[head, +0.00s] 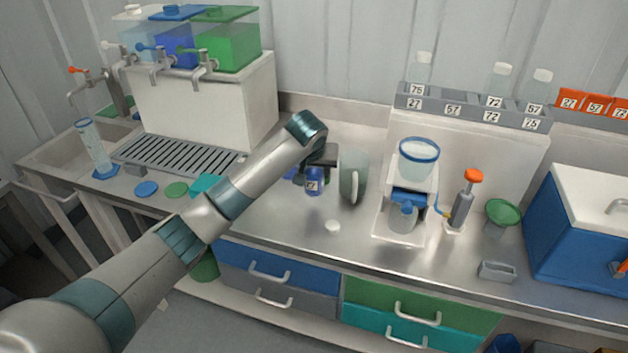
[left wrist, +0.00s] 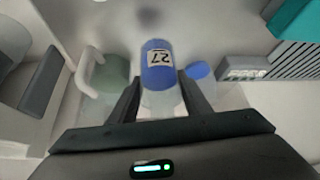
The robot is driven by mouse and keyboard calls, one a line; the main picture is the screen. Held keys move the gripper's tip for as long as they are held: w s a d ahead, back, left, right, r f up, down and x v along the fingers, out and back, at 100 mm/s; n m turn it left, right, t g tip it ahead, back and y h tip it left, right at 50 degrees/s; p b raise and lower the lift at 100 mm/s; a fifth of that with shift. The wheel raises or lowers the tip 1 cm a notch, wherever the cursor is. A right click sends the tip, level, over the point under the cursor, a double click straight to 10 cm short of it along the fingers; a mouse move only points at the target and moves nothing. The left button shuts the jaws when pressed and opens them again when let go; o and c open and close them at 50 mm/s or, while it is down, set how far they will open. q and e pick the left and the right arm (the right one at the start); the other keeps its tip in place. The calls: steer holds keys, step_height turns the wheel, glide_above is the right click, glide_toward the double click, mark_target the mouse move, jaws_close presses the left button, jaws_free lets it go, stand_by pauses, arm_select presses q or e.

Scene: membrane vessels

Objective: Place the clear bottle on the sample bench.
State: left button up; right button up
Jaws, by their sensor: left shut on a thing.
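My left gripper (head: 314,166) is over the middle of the steel bench (head: 285,225). It is shut on a bottle (head: 314,183) that looks blue inside and has a white label reading 27. In the left wrist view the same bottle (left wrist: 158,68) sits between the two fingers (left wrist: 160,92). I cannot tell whether its base touches the bench. Clear bottles stand in the grey numbered rack: one labelled 75 (head: 420,75), one labelled 72 (head: 498,85) and one labelled 57 (head: 539,88). The rack place marked 27 has a bottle above it. My right gripper is not in view.
A grey-green jug (head: 353,178) stands just right of the held bottle. A small white cap (head: 333,227) lies in front. A filter unit (head: 408,190) with a blue-rimmed vessel is farther right. Taps and tanks (head: 200,95) stand at the back left.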

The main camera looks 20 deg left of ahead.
mark_target(314, 181)
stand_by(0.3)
arm_select(q)
steer(key=shift+f+p, duration=0.5)
steer(key=shift+f, duration=1.4)
steer(key=o, duration=1.3)
steer(key=shift+f, duration=0.15)
steer(key=shift+r, duration=0.2)
steer(key=b+v, duration=0.2)
steer(key=v, duration=1)
